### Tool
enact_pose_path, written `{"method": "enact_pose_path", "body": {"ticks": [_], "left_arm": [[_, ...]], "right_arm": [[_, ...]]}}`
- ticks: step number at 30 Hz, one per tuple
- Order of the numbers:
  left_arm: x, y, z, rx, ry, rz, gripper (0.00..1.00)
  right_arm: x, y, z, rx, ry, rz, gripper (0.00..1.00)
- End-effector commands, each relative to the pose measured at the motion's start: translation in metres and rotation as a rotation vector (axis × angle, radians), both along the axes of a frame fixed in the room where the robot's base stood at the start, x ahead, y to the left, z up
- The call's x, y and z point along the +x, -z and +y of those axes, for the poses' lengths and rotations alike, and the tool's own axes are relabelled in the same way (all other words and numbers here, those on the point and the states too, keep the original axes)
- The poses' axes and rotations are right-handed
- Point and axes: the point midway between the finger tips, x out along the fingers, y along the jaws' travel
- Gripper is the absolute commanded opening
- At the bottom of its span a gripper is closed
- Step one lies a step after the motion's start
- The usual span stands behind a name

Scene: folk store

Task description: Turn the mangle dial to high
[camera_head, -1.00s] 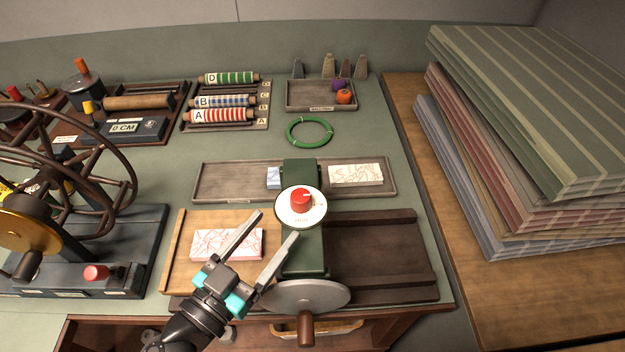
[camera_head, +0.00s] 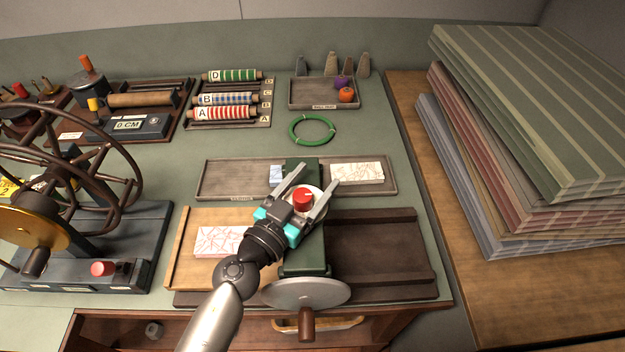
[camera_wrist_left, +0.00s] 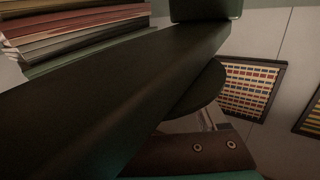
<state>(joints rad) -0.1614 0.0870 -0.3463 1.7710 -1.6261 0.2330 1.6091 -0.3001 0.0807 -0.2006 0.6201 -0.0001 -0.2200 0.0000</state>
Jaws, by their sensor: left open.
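The mangle is a dark green upright body (camera_head: 305,262) with a grey disc and wooden handle (camera_head: 306,293) at its front. On its top is a white dial face with a red knob (camera_head: 302,199); a white pointer mark shows on the knob. My left gripper (camera_head: 313,187) is open, with one finger on each side of the red knob in the head view. I cannot tell whether the fingers touch it. The gripper covers part of the dial face, and its lettering is not readable. In the left wrist view large dark shapes fill the foreground and the knob is not seen. My right gripper is not in view.
A wooden board with a patterned block (camera_head: 221,241) lies left of the mangle, and a dark board (camera_head: 380,250) lies right. A long grey tray (camera_head: 225,178) is behind. A spoked wheel machine (camera_head: 75,240) stands left. Stacked striped cloth (camera_head: 530,130) is on the right.

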Motion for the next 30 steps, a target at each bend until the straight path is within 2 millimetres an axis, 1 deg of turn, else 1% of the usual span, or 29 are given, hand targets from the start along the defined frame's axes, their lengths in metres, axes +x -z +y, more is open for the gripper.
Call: {"method": "enact_pose_path", "body": {"ticks": [7,26,27,30], "left_arm": [[0.0003,-0.0002,-0.0003,0.0,0.0,0.0,0.73],[0.0001,-0.0001,0.0001,0.001,0.0,-0.001,0.02],[0.0001,-0.0001,0.0001,0.001,0.0,-0.001,0.0],[0.0001,-0.0001,0.0001,0.001,0.0,-0.001,0.0]], "right_arm": [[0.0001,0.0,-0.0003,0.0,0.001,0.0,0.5],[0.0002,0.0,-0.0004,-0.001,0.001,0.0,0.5],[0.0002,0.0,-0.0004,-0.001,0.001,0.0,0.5],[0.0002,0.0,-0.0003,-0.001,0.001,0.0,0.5]]}}
